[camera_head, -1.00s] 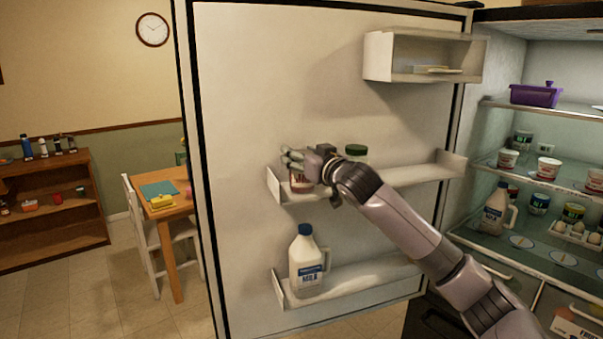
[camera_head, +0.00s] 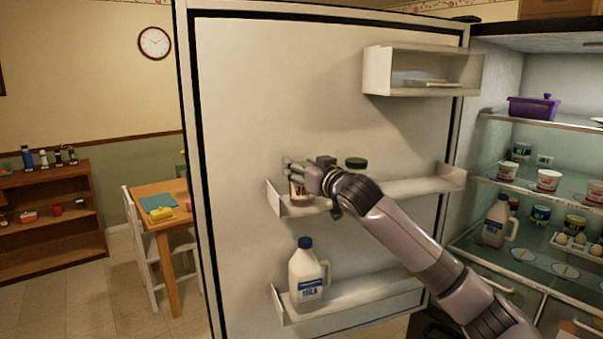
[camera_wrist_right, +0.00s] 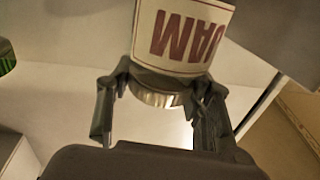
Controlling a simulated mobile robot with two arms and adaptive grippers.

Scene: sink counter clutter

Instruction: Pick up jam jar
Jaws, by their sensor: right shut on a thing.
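The jam jar (camera_wrist_right: 185,38) has a cream label with dark red letters, reading upside down in the right wrist view. Its gold lid shows between the fingers. My right gripper (camera_wrist_right: 163,85) is shut on the jar, with a finger at either side. In the head view my right gripper (camera_head: 297,172) is over the left end of the middle door shelf (camera_head: 415,187), and mostly covers the jar (camera_head: 298,190). I cannot tell whether the jar still touches the shelf. My left gripper is not in view.
A green-lidded jar (camera_head: 357,164) stands just right of my gripper, partly behind my arm. A milk jug (camera_head: 307,275) stands on the lower door shelf (camera_head: 365,294). A door box (camera_head: 377,70) is above right. The open fridge (camera_head: 535,215) holds several tubs.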

